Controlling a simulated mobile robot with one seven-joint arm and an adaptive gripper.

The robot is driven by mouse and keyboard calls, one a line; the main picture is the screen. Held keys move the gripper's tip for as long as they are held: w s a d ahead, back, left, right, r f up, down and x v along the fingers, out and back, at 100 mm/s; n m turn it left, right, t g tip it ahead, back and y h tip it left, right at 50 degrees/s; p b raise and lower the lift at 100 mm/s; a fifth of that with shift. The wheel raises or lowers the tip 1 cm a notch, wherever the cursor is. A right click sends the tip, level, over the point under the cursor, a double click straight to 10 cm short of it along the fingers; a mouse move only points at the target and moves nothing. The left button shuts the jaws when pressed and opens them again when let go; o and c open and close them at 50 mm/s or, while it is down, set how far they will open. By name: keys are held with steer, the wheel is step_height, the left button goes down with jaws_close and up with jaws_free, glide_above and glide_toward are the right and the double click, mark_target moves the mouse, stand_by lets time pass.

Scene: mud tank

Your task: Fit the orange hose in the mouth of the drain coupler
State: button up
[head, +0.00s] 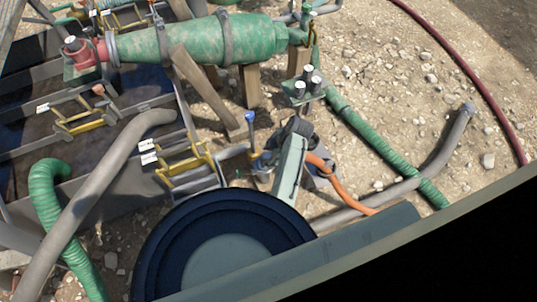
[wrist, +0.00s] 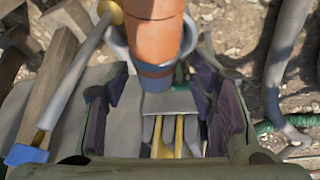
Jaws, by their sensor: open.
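The orange hose (head: 346,188) curves down and right from beside my arm in the head view. In the wrist view its thick orange end (wrist: 155,30), with a dark blue-grey band, lies ahead of my gripper (wrist: 162,105). The jaws stand apart, one on each side below the band, and are not closed on the hose. A grey ring (wrist: 190,40) shows around or behind the orange end; I cannot tell whether it is the drain coupler, or whether the hose sits inside it. In the head view my arm hides the hose end.
Yellow frames (head: 190,163), grey pipes (head: 95,185) and a green tank (head: 195,42) crowd the left. Gravel at upper right is mostly open beyond the green hose (head: 365,130).

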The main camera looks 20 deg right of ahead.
steer(key=v, duration=1.2)
steer(key=shift+w, duration=0.1)
